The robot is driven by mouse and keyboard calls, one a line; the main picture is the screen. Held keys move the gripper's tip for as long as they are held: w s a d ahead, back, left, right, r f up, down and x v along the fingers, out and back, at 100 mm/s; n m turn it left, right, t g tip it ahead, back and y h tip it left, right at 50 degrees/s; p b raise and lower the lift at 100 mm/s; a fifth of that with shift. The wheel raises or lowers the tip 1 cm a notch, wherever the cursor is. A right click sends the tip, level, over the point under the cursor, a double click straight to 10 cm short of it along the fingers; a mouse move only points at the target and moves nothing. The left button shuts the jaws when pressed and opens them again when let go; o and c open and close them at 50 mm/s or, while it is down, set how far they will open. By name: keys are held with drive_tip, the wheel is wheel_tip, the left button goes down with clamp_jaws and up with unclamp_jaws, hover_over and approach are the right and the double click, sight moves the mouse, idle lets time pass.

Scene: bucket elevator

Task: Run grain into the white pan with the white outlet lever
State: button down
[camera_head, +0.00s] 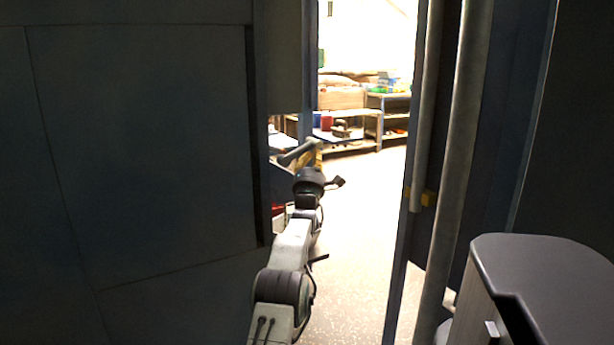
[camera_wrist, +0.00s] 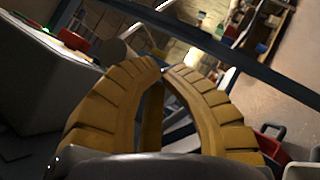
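My gripper (camera_wrist: 166,70) has two yellow ribbed fingers whose tips meet or nearly meet in the wrist view, with nothing seen held between them. In the head view my gripper (camera_head: 316,150) is small and partly hidden by my own wrist, beyond a dark panel edge. A grey rod (camera_head: 294,153) shows beside it there; I cannot tell whether it is a lever or whether they touch. A pale piece (camera_wrist: 302,171) at the lower right corner of the wrist view is cut off; I cannot tell if it is the white pan. No white outlet lever can be made out for sure.
A large dark panel (camera_head: 140,140) fills the left of the head view. Upright pipes (camera_head: 458,160) stand at right. Bright floor (camera_head: 355,220) is open between them, with shelves (camera_head: 345,120) beyond. The wrist view shows a grey box (camera_wrist: 40,80) and a red container (camera_wrist: 270,143).

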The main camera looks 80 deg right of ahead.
drive_tip(key=shift+w+a+r+p, duration=0.15)
drive_tip(key=shift+r+p, duration=0.3)
drive_tip(key=shift+r, duration=0.8)
drive_tip(key=shift+f, duration=0.15)
